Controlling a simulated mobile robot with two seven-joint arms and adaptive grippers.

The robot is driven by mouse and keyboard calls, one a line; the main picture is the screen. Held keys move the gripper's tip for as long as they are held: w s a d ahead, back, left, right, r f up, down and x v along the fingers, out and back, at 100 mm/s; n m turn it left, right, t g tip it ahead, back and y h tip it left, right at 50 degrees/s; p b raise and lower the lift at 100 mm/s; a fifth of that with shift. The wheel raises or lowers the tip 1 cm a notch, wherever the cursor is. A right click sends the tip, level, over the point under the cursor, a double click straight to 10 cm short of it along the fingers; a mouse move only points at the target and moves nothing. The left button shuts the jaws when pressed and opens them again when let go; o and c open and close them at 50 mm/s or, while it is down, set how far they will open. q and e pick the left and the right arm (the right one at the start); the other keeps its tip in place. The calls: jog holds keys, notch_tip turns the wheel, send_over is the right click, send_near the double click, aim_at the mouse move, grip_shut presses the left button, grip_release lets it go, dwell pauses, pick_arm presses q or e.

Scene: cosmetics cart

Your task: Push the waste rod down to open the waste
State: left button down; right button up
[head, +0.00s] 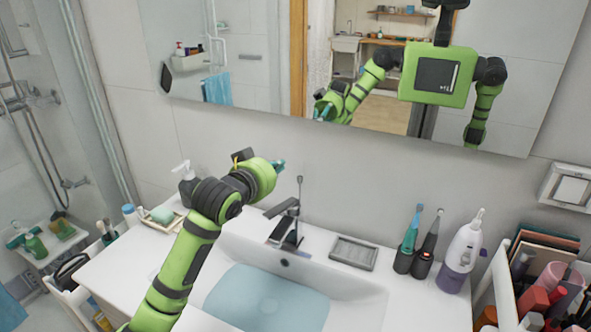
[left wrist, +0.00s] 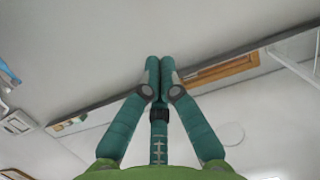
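The waste rod (head: 300,187) is a thin upright rod with a small knob, standing up behind the dark faucet (head: 284,222). The white sink (head: 232,253) below holds bluish water (head: 266,300), so the drain cannot be made out. My left gripper (head: 281,165) is in front of the wall, left of the rod's knob and a little higher in the picture, apart from it. Its teal fingers (left wrist: 153,62) meet at their tips in the left wrist view, with nothing seen between them. The rod does not show in that view. My right gripper is not seen.
A grey soap dish (head: 353,253), toothbrushes (head: 410,235) and a white-purple oral irrigator (head: 462,252) stand right of the faucet. A soap dispenser (head: 186,184) stands left, behind my arm. The mirror (head: 255,60) hangs above. A cosmetics cart (head: 505,290) is at right.

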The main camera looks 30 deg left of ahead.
pick_arm(q)
jog(key=w+f+p, duration=0.1)
jog(key=w+f, duration=0.1)
jog(key=w, duration=0.1)
jog(key=w+f+p, duration=0.2)
jog(key=w, duration=0.1)
jog(key=w+f+p, duration=0.2)
jog(key=w, duration=0.1)
jog(key=shift+w+a+f, duration=0.25)
jog(key=shift+w+f, duration=0.05)
jog(key=shift+w, duration=0.1)
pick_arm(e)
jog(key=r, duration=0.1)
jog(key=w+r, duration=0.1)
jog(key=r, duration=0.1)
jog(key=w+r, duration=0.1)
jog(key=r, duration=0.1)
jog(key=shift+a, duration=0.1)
pick_arm(q)
jog(key=shift+f, duration=0.1)
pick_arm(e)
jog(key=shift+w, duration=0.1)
